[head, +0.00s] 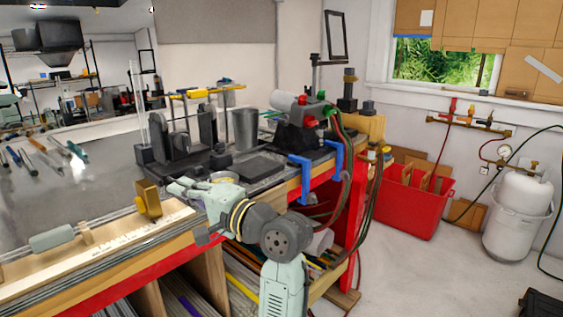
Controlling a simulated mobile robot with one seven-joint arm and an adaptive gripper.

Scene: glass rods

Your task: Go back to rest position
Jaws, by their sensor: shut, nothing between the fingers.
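My arm rises from the bottom centre, in pale green-grey links with dark joints, and bends left over the front edge of the workbench. My gripper (180,187) is small in the picture, at the left end of the arm, above the bench edge. It is shut and empty. Its fingertips are hard to make out against the bench top behind them.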

